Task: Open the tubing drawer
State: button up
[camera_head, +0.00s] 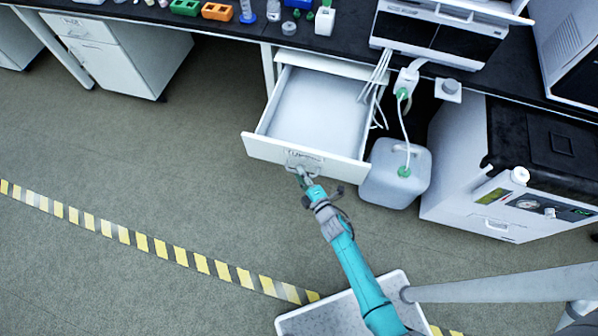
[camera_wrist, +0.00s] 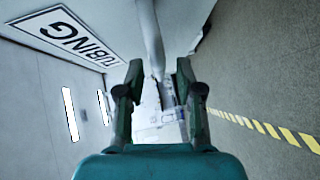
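The tubing drawer (camera_head: 255,148) is white and stands pulled well out from under the bench in the head view. Its inside looks empty. My gripper (camera_head: 302,172) is at the middle of the drawer front, by the handle. In the wrist view the label reading TUBING (camera_wrist: 68,36) is at the upper left on the drawer front. The pale handle bar (camera_wrist: 150,40) runs down from the top edge between the two fingers of my gripper (camera_wrist: 158,72). The fingers are apart, with a visible gap on each side of the bar.
A whitish jug (camera_head: 385,182) with a tube stands on the floor just right of the drawer. A white machine (camera_head: 460,195) with a black top is farther right. Cables hang by the drawer's right side. The floor left of the drawer is clear, crossed by yellow striped tape (camera_head: 160,250).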

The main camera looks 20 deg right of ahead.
jog(key=v, duration=1)
jog(key=shift+s, duration=0.2)
jog(key=s+r+m+h, duration=0.1)
jog(key=s+r+m, duration=0.45)
jog(key=s, duration=0.35)
jog(key=s+r+m+h, duration=0.1)
jog(key=s+r+m, duration=0.4)
jog(key=s, duration=0.4)
jog(key=s+r+m, duration=0.4)
jog(key=s+r, duration=0.1)
jog(key=r, duration=0.4)
jog(key=s+d+r+m+g, duration=0.1)
jog(key=s+r+m, duration=0.3)
jog(key=r, duration=0.5)
jog(key=shift+s+r+h, duration=0.2)
jog(key=shift+s+h, duration=0.2)
jog(key=shift+s, duration=0.2)
jog(key=shift+d, duration=0.15)
